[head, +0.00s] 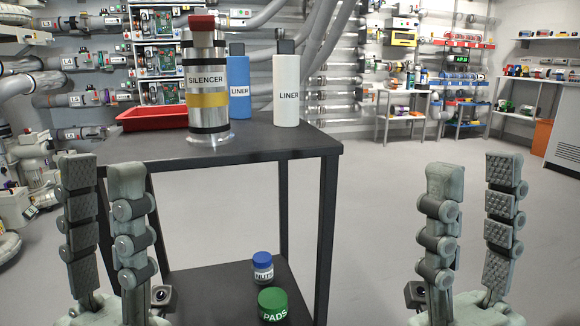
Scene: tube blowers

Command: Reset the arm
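My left gripper (102,172) is at the lower left, fingers pointing up and apart, with nothing between them. It is in front of the dark table's left side. My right gripper (474,180) is at the lower right, fingers also up and spread, empty, over open floor in the picture. Neither gripper touches any object. The forearms are mostly below the picture's edge.
A dark table (270,146) holds a metal silencer (207,75), a blue liner bottle (239,80), a white liner bottle (286,90) and a red tray (150,117). Its lower shelf has a nuts jar (263,267) and a pads jar (273,304). Floor at right is clear.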

